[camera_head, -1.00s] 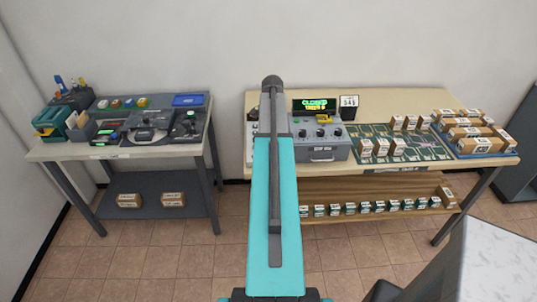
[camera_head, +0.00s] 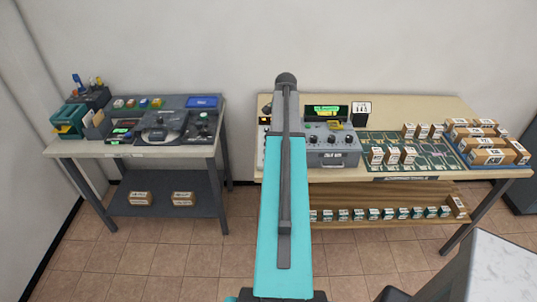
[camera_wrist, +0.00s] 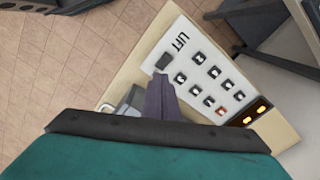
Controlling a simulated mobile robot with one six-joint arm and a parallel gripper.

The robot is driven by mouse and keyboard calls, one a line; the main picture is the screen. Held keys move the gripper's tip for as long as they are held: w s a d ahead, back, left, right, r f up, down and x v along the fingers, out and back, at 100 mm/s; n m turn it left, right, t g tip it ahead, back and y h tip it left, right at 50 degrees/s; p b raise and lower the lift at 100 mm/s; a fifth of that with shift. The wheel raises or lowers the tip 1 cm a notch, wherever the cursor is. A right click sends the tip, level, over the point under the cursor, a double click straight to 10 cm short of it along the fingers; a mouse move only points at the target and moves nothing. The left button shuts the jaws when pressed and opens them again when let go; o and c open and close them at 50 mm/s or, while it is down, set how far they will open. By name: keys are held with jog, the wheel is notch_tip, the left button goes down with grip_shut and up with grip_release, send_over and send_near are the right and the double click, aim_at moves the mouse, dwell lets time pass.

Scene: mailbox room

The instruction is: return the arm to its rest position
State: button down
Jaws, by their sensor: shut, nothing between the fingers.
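My teal and grey arm (camera_head: 285,215) reaches up the middle of the head view, over the right-hand bench. My gripper is hidden behind the arm there. In the wrist view my gripper (camera_wrist: 160,84) is shut and empty, its dark fingers together. They are seen over a white keypad panel (camera_wrist: 198,72) marked LIFT, with several dark keys and a lit orange display. Whether the fingertips touch the panel cannot be told. In the head view the arm covers part of this panel.
The right bench (camera_head: 400,104) holds a grey control box (camera_head: 328,157), a green display (camera_head: 326,113), a green mat (camera_head: 385,140) and several small cartons. A left bench (camera_head: 70,148) carries desk devices. A pale-topped block (camera_head: 500,270) stands front right. Tiled floor lies between.

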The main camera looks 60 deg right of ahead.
jog(key=w+a+f+n, duration=0.4)
jog(key=w+a, duration=0.1)
jog(key=a, duration=0.5)
jog(key=w+a+f+n, duration=0.35)
jog(key=w+a, duration=0.25)
jog(key=a, duration=0.3)
jog(key=w+a+f+n, duration=0.4)
jog(key=w+a+f, duration=0.1)
jog(key=a, duration=0.5)
jog(key=s+a+f+n, duration=0.1)
jog(key=a+f+n, duration=0.25)
jog(key=a, duration=0.65)
jog(key=a+f+n, duration=0.2)
jog(key=a+n, duration=0.2)
jog(key=a, duration=0.6)
jog(key=s+a+f+n, duration=0.1)
jog(key=a+f+n, duration=0.25)
jog(key=a, duration=0.65)
jog(key=s+f+g+b, duration=0.5)
jog(key=s+f+b, duration=0.3)
jog(key=s+f, duration=1.8)
jog(key=shift+f+g+b, duration=0.3)
jog(key=shift+f+g, duration=0.05)
jog(key=shift+g, duration=0.05)
